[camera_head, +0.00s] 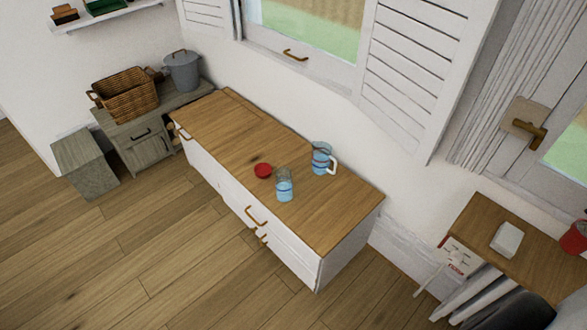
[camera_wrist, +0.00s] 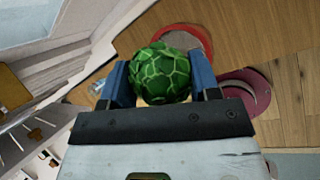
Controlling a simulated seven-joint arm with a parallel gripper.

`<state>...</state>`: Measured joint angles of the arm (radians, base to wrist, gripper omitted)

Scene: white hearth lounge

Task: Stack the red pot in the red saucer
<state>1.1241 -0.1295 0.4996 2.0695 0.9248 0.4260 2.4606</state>
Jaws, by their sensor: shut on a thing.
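In the wrist view my gripper (camera_wrist: 161,78) has its two blue fingers closed on either side of a round green thing (camera_wrist: 162,72) with a pale net pattern. A red round rim (camera_wrist: 204,38) shows just behind the green thing; I cannot tell if the two are joined. A darker red round thing (camera_wrist: 262,92) lies to the right on wood. In the head view a small red round dish (camera_head: 263,170), perhaps the saucer, rests on the wooden-topped cabinet. A red pot-like thing (camera_head: 574,238) is cut by the right edge, at the small table. My gripper is not seen there.
A glass (camera_head: 284,186) with blue on it stands right of the dish, and a handled jug (camera_head: 321,159) behind it. The cabinet top (camera_head: 215,120) is clear to the left. A white block (camera_head: 507,239) lies on the small table (camera_head: 476,222). A basket (camera_head: 126,96) and grey bucket (camera_head: 183,72) stand far left.

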